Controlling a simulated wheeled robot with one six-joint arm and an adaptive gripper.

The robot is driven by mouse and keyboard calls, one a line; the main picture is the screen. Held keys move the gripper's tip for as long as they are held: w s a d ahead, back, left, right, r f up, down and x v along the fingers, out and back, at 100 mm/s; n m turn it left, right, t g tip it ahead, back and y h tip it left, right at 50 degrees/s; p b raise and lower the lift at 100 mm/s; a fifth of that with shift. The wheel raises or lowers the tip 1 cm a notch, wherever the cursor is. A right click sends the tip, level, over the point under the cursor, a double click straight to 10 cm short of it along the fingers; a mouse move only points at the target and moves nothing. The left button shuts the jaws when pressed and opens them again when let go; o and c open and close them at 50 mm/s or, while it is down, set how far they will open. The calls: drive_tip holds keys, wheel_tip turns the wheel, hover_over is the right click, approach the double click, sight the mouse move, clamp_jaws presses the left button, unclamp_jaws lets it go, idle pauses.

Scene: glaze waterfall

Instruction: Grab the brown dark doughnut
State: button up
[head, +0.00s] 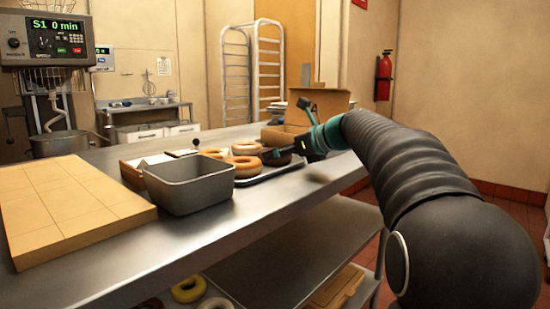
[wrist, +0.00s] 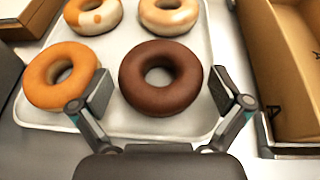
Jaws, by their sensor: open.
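The dark brown doughnut (wrist: 160,98) lies flat on a pale tray (wrist: 30,115) in the wrist view. My gripper (wrist: 158,92) is open, with one finger at the doughnut's left and the other at its right. The near part of the doughnut sits between the fingers, and I cannot tell whether either finger touches it. In the head view my gripper (head: 292,148) is over the right part of the tray (head: 272,174), and a dark doughnut (head: 275,158) shows partly behind it.
An orange doughnut (wrist: 60,75) is close by my left finger. A glazed doughnut (wrist: 169,14) and a white-and-orange doughnut (wrist: 93,13) lie farther back. A cardboard box (wrist: 280,75) stands close on the right. A grey bin (head: 190,185) stands left of the tray.

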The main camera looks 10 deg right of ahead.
drive_tip(key=shift+x, duration=1.2)
drive_tip(key=shift+c, duration=0.2)
drive_tip(key=c, duration=0.8)
drive_tip(key=shift+o, duration=0.2)
drive_tip(key=shift+r, duration=0.1)
